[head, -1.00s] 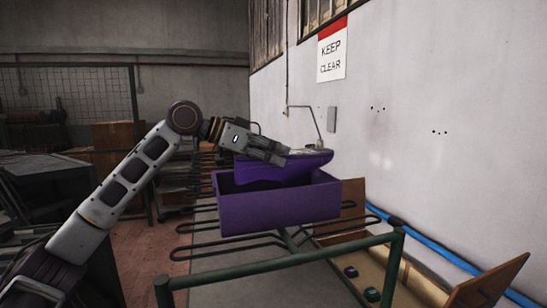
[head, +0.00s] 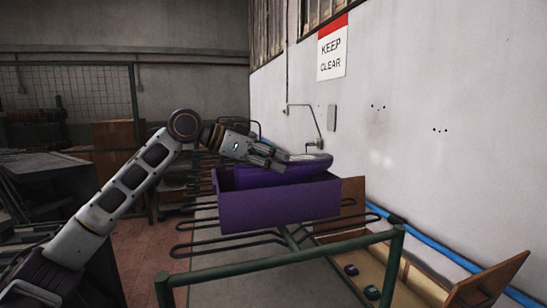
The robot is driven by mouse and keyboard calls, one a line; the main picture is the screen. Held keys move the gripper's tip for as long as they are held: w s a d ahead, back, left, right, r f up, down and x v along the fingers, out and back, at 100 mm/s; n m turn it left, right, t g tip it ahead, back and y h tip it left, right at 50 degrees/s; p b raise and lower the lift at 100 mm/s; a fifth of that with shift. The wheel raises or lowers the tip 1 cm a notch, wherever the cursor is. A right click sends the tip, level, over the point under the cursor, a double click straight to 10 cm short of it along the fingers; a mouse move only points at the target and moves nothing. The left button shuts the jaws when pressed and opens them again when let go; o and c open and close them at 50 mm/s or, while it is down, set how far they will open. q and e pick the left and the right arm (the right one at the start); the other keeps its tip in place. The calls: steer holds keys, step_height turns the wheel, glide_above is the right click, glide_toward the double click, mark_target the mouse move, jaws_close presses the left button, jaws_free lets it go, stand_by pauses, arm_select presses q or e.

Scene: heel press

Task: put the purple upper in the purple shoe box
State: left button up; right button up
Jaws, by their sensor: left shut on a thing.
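The purple shoe box (head: 280,206) is an open box on the green-framed rack in the middle of the head view. The purple upper (head: 300,171) is at the box's opening, its lower part hidden behind the front wall and its pale-topped right end near the right rim. My left gripper (head: 283,161) comes in from the left and is shut on the upper, just above the box. I cannot tell whether the upper touches the bottom of the box. My right gripper is not in view.
The green rack rail (head: 290,262) runs in front of the box, with dark wire loops around it. An open cardboard box (head: 370,265) with small dark items lies at the lower right. A white wall (head: 440,130) stands close on the right.

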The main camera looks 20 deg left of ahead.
arm_select(q)
steer(key=shift+f, duration=0.1)
steer(key=o, duration=1.1)
steer(key=shift+r, duration=0.75)
step_height(320, 180, up, 4)
steer(key=b, duration=0.1)
glide_above(236, 162)
steer(key=shift+s+f, duration=0.1)
steer(key=shift+f, duration=0.1)
steer(key=shift+b+v, duration=0.3)
steer(key=shift+v, duration=0.55)
